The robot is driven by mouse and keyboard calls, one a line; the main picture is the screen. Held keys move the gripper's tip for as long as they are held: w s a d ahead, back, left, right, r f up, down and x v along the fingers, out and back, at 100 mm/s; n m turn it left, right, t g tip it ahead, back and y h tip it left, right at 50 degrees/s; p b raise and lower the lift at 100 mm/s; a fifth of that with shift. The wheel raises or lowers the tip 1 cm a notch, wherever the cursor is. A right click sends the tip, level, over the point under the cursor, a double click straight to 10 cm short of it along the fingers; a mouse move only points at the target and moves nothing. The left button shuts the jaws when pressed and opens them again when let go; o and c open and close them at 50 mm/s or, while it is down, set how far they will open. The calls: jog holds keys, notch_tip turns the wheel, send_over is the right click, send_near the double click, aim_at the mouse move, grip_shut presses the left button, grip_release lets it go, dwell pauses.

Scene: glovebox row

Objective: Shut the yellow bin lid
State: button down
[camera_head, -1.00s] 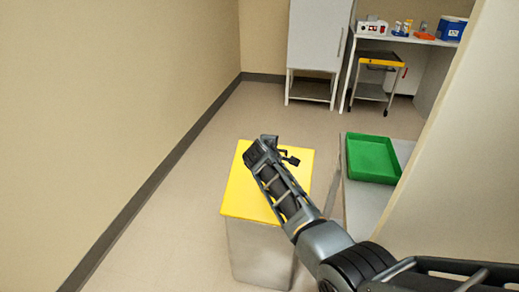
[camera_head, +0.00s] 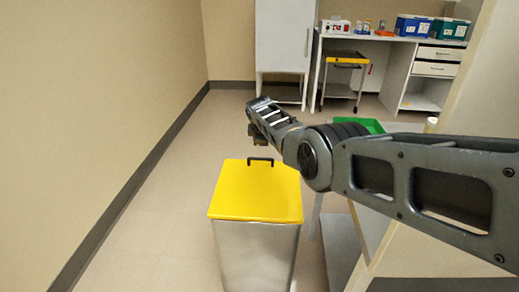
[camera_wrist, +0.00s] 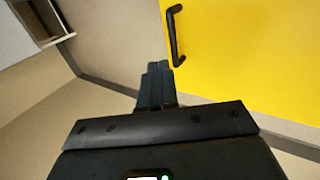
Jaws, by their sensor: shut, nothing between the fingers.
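The yellow bin lid (camera_head: 255,192) lies flat across the top of the silver bin (camera_head: 257,255), with no gap that I can see. Its black handle (camera_head: 261,160) stands at the far edge of the lid. In the wrist view the yellow lid (camera_wrist: 245,60) fills the right side, with the handle (camera_wrist: 174,35) near its left edge. My gripper (camera_wrist: 158,70) is shut and empty, its fingertips close to the handle in the picture but apart from it. In the head view my arm's end is above and beyond the lid; the fingers are mostly hidden there.
A tan wall (camera_head: 100,110) runs along the left, with open floor (camera_head: 150,200) between it and the bin. A green tray (camera_head: 372,126) sits to the right, partly behind my arm. A white cabinet (camera_head: 284,40) and a yellow-topped cart (camera_head: 345,58) stand at the back.

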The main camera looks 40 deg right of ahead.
jog(key=b, duration=1.1)
send_over(263, 159)
jog(key=s+a, duration=0.1)
notch_tip(263, 159, down, 6)
jog(key=shift+s+f, duration=0.1)
jog(key=b+x, duration=0.3)
jog(key=b, duration=0.5)
jog(key=shift+a+f, duration=0.1)
jog(key=shift+f, duration=0.2)
jog(key=shift+f+b, duration=0.1)
jog(key=shift+b, duration=0.35)
